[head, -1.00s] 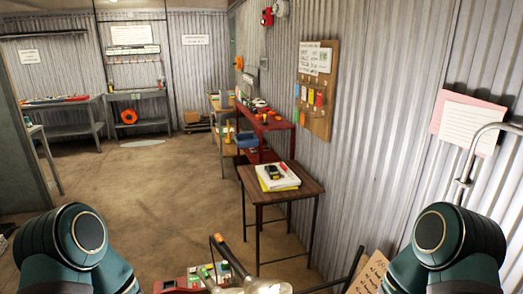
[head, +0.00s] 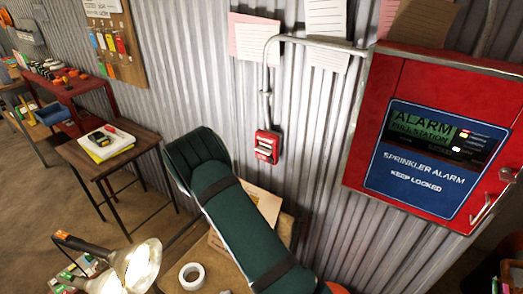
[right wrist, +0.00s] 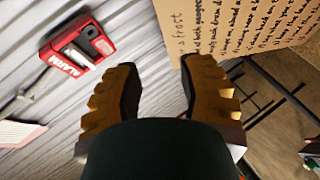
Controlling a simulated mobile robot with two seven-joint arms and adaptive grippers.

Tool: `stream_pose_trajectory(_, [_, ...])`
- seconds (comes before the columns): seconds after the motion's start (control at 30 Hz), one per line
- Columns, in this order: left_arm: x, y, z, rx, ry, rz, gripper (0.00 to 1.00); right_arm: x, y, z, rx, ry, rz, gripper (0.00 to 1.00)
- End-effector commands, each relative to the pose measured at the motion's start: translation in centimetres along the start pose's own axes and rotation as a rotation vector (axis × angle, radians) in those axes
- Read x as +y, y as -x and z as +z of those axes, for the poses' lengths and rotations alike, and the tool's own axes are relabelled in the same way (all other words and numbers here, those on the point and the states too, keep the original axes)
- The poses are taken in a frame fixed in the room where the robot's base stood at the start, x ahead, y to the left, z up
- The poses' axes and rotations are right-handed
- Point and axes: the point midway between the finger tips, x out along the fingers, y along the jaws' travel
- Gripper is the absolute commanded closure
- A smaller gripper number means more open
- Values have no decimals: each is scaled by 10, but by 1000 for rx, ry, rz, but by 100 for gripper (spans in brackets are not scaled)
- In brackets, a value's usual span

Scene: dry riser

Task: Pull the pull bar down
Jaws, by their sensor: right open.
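A small red alarm pull station (head: 267,146) is fixed to the corrugated wall, below a bent conduit, in the middle of the head view. Its pale pull bar (head: 265,142) crosses the front. In the right wrist view the station (right wrist: 97,40) is at upper left, tilted, marked ALARM, with the whitish pull bar (right wrist: 76,57) across it. My right gripper (right wrist: 158,66) is open and empty, its two yellow fingers apart, to the right of the station and not touching it in the picture. My left gripper is not in view.
A large red sprinkler alarm cabinet (head: 432,130) is on the wall at right. Below stand a lit lamp (head: 138,262), a tape roll (head: 192,276) and a handwritten cardboard sheet (right wrist: 245,22). A small wooden table (head: 108,150) stands at left. The wall around the station is mostly clear.

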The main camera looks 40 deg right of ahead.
Motion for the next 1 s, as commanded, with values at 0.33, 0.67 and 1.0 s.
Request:
stream_pose_trajectory(0.33, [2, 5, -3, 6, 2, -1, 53, 110, -15, -25, -11, 283, 414, 61])
stream_pose_trajectory(0.67, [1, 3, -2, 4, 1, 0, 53, 129, -62, -26, -12, 281, 414, 61])
stream_pose_trajectory(1.0, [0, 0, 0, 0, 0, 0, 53, 153, -119, -29, -11, 281, 410, 61])
